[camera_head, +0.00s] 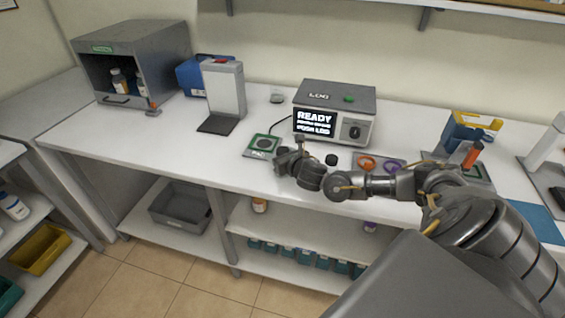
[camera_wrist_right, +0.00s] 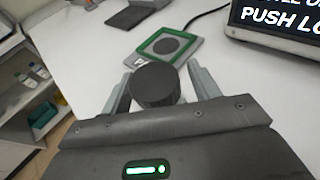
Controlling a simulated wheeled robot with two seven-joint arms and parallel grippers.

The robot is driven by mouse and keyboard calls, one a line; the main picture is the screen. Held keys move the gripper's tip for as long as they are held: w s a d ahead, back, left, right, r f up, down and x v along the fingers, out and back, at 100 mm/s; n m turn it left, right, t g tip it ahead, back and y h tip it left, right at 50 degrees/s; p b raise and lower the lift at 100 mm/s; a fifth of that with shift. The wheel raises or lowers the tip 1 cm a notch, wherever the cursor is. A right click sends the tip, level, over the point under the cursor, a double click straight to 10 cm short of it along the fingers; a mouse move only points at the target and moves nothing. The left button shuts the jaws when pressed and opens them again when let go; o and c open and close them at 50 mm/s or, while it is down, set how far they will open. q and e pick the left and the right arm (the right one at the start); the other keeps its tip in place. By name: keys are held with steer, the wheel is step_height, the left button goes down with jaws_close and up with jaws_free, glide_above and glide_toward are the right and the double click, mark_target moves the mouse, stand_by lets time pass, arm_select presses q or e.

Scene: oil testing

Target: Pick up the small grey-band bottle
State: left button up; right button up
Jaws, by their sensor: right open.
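My right gripper (camera_head: 287,153) is low over the front part of the white bench, beside the green-framed pad (camera_head: 263,144). In the right wrist view its two fingers are apart, with a dark round-capped object (camera_wrist_right: 155,86) between them. The object stands upright, seen from above; its cap hides the body, so I cannot tell whether it carries a grey band. It sits nearer the left finger, and I cannot tell whether they touch. In the head view the gripper hides this object. My left gripper is not in view.
The machine with the READY screen (camera_head: 333,112) stands behind my right arm. A grey stand (camera_head: 223,90) is further left. A grey cabinet (camera_head: 137,62) holds several bottles.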

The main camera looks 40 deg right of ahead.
steer(key=c, duration=1.1)
steer(key=shift+o, duration=0.2)
steer(key=shift+r, duration=0.25)
step_height(320, 180, up, 2)
steer(key=shift+d+r+b, duration=0.1)
steer(key=shift+r+b, duration=0.1)
steer(key=shift+b, duration=0.8)
steer(key=s+d+r+b, duration=0.1)
steer(key=s+r+b, duration=0.3)
steer(key=s+r, duration=0.8)
steer(key=r+p, duration=0.3)
steer(key=s+r+p, duration=0.1)
steer(key=r+p, duration=0.2)
steer(key=s+r+p, duration=0.1)
steer(key=r+p, duration=0.3)
steer(key=shift+d+r, duration=0.1)
steer(key=shift+d, duration=0.1)
